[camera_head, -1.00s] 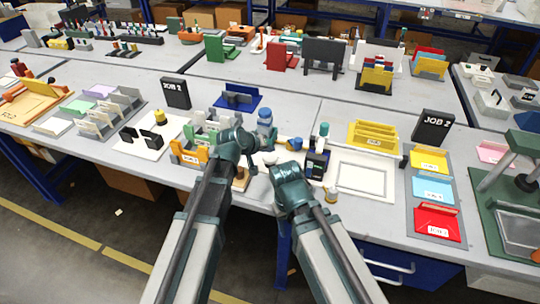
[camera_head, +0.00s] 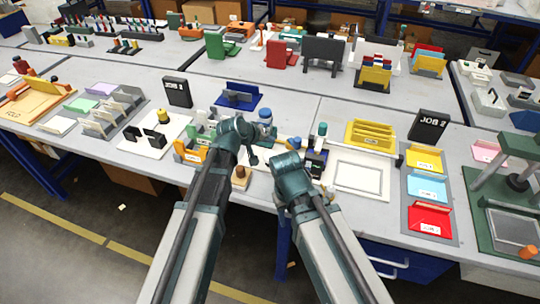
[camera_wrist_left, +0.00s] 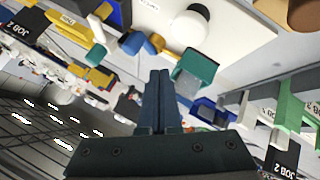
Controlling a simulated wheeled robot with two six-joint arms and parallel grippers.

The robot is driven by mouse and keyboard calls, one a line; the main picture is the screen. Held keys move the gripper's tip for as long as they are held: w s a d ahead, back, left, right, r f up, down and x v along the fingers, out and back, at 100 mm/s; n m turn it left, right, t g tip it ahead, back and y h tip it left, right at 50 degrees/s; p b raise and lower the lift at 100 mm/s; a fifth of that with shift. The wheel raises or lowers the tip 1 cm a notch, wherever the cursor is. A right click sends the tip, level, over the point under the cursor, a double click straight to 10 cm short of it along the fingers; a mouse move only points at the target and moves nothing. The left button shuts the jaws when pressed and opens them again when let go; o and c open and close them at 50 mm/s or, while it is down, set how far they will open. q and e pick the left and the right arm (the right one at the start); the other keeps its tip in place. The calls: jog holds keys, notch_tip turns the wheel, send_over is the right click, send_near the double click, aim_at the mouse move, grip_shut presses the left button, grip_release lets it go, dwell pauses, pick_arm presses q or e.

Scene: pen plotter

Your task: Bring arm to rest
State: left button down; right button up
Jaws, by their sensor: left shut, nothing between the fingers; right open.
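My left gripper (camera_head: 250,153) is at the end of the left arm, over the front of the middle of the table. In the left wrist view its two fingers (camera_wrist_left: 158,92) are together with nothing between them. My right gripper (camera_head: 290,160) is lower and to the right, beside a dark upright device (camera_head: 316,163). Its fingers are mostly hidden behind my wrist. Both arms reach forward from the bottom of the head view. I see nothing held in either gripper.
A white framed sheet (camera_head: 360,177) lies right of the dark device. A blue-capped bottle (camera_head: 265,118) stands behind the grippers. A yellow tray (camera_head: 372,135) and a JOB 2 sign (camera_head: 430,125) stand right.

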dwell(0.4)
pick_arm(q)
jog(key=s+a+f+m+g+y, duration=0.1)
jog(key=s+a+m+g+y, duration=0.1)
jog(key=s, duration=0.6)
jog(key=s+a+f+m+g+y+p, duration=0.1)
jog(key=s+f+g+y, duration=0.1)
jog(key=s, duration=0.7)
jog(key=s+a+f+m+g+y, duration=0.1)
jog(key=s+a+m+g+y, duration=0.1)
jog(key=s, duration=0.6)
jog(key=shift+s+a+f+m+g+y+p, duration=0.3)
jog(key=shift+s+f+g+y+p, duration=0.1)
jog(key=shift+g, duration=0.5)
pick_arm(e)
jog(key=shift+r, duration=0.9)
grip_shut()
